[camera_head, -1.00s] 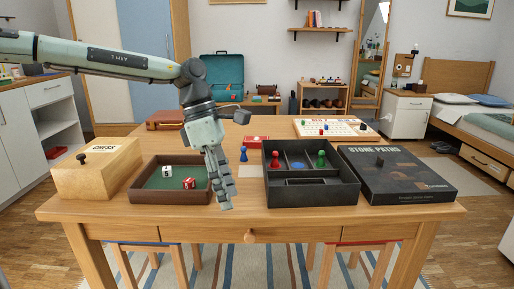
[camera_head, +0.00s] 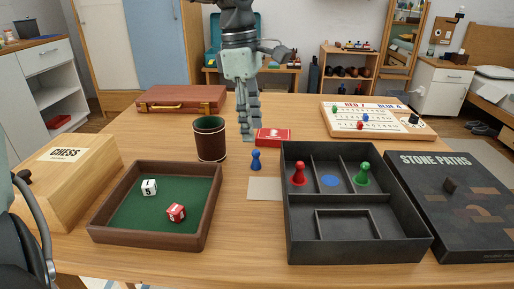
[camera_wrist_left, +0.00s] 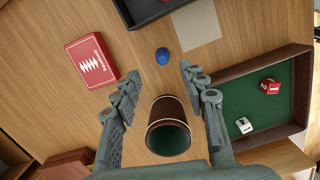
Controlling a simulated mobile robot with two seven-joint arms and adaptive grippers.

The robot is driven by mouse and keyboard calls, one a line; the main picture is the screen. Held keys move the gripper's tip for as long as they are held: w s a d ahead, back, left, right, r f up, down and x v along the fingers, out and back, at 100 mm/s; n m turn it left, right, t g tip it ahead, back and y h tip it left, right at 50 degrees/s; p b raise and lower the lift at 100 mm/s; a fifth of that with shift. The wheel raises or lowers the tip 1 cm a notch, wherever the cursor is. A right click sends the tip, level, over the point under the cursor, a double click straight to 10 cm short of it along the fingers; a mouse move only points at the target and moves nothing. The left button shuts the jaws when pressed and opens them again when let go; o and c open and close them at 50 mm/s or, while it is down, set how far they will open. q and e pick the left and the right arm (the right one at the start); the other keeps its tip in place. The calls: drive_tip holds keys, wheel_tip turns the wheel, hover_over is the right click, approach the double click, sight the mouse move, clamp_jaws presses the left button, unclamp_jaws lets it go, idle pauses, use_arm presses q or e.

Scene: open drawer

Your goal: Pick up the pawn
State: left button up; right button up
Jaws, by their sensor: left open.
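A small blue pawn (camera_head: 256,160) stands upright on the bare table, between the dice tray and the black box; it also shows in the left wrist view (camera_wrist_left: 162,56). My left gripper (camera_head: 249,136) is open and empty. In the head view it hangs behind the pawn, pointing down. In the left wrist view the pawn lies just beyond the fingertips (camera_wrist_left: 161,72), roughly midway between them, not touched. A red pawn (camera_head: 299,174) and a green pawn (camera_head: 362,174) stand in compartments of the black box (camera_head: 357,250). The middle compartment shows a blue disc (camera_head: 330,181).
A dark cup (camera_head: 210,140) stands left of the gripper, showing between its fingers in the wrist view. A red card box (camera_head: 273,136) lies close on the right. The dice tray (camera_head: 150,242) is front left; a pale card (camera_head: 264,188) lies before the pawn.

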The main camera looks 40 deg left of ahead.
sight(255, 150)
use_arm(q)
drive_tip(key=f, duration=0.5)
drive_tip(key=d+f, duration=0.1)
drive_tip(key=f, duration=0.1)
drive_tip(key=shift+f, duration=0.3)
drive_tip(key=c, duration=0.8)
